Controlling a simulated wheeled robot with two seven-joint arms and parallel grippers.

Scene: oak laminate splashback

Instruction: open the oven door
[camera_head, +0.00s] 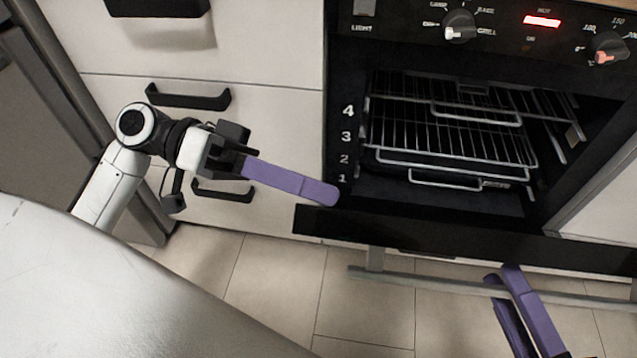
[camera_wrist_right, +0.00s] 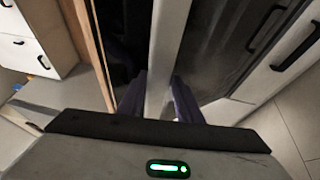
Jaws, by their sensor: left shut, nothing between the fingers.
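The oven (camera_head: 352,190) is at the right in the head view, with its dark cavity and wire racks (camera_head: 450,130) showing. Its black door (camera_head: 450,238) is partly open, its top edge tilted out from the cavity. The grey bar handle (camera_head: 430,285) runs along the door's outer side and shows as a pale bar in the right wrist view (camera_wrist_right: 163,50). My right gripper (camera_head: 508,276) has its purple fingers on both sides of the handle, close against it. My left gripper (camera_head: 330,194) is shut and empty, in front of the drawers beside the oven's left edge.
White drawers with black handles (camera_head: 188,98) are left of the oven. A pale worktop (camera_head: 110,290) fills the lower left. The tiled floor (camera_head: 270,285) is clear below the door. Oven knobs (camera_head: 459,25) and a red-lit indicator are above the cavity.

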